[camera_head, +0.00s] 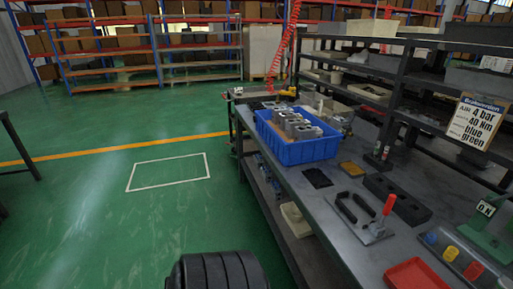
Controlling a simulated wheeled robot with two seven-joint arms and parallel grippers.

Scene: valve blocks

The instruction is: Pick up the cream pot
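I cannot make out for certain which thing is the cream pot. A cream-coloured container (296,220) sits on the shelf under the workbench, partly hidden by the bench. Pale containers (328,108) stand toward the far end of the bench, too small to tell their shape. Neither of my grippers shows in the head view.
The grey workbench (318,199) carries a blue crate (300,153) of metal blocks, a black clamp fixture with a red handle (389,205), dark blocks (397,197) and a red tray (414,274). A dark shelving rack stands at right.

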